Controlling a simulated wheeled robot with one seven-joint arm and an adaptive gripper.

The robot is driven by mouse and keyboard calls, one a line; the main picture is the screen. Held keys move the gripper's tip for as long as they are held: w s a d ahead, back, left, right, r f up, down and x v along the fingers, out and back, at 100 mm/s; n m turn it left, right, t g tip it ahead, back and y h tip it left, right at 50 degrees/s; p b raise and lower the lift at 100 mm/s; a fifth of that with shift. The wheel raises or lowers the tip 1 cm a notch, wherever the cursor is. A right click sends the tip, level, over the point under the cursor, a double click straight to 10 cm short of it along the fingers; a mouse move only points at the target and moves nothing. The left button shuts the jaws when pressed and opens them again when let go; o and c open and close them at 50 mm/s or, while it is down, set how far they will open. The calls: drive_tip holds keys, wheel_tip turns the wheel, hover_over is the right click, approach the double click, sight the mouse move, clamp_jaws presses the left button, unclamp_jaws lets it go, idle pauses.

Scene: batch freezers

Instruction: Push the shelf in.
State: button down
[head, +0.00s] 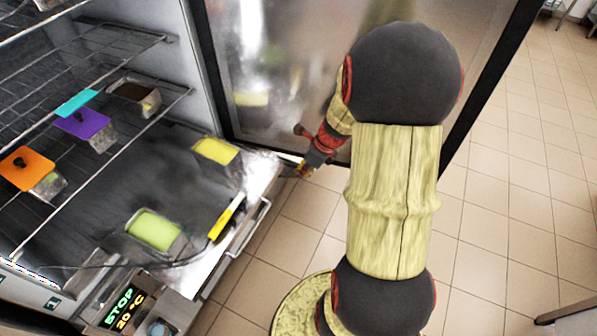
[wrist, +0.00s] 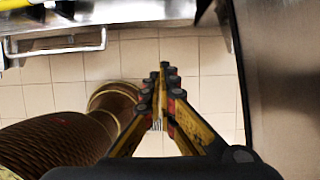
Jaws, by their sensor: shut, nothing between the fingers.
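The metal shelf (head: 205,280) at the bottom of the open freezer sticks out toward the floor, with a bar handle (head: 250,228) on its front edge. It carries a yellow tub (head: 216,151), a green tub (head: 153,230) and a yellow-handled tool (head: 226,217). My gripper (head: 303,170) is near the shelf's far front corner, by the freezer door; I cannot tell whether it touches. In the wrist view my gripper (wrist: 163,75) is shut and empty, pointing past the shelf's edge, with the handle (wrist: 55,45) at the upper left.
The open freezer door (head: 290,75) stands behind my gripper; it also fills the right of the wrist view (wrist: 285,80). Wire racks (head: 130,65) above the shelf hold tubs with purple, teal and orange lids. A control panel (head: 125,305) is at lower left. Tiled floor (head: 530,150) is clear at right.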

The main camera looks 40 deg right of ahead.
sight(208, 147)
drive_tip(key=w+a+f+b, duration=0.1)
drive_tip(key=w+a+f, duration=0.1)
drive_tip(key=w+f, duration=0.4)
drive_tip(key=shift+w+f+b, duration=0.2)
drive_tip(key=shift+f+b, duration=0.15)
drive_tip(key=shift+f, duration=0.05)
drive_tip(key=shift+a, duration=0.15)
drive_tip(key=w+a+p, duration=0.3)
drive_tip(key=w+p, duration=0.3)
drive_tip(key=w, duration=0.4)
drive_tip(key=w+a+p, duration=0.4)
drive_tip(key=w+p, duration=0.3)
drive_tip(key=w, duration=0.3)
drive_tip(key=w+a+p, duration=0.4)
drive_tip(key=w+p, duration=0.2)
drive_tip(key=w, duration=0.4)
drive_tip(key=shift+w, duration=0.15)
drive_tip(key=shift+w+a+p, duration=0.2)
drive_tip(key=shift+w+p, duration=0.25)
drive_tip(key=shift+w, duration=0.3)
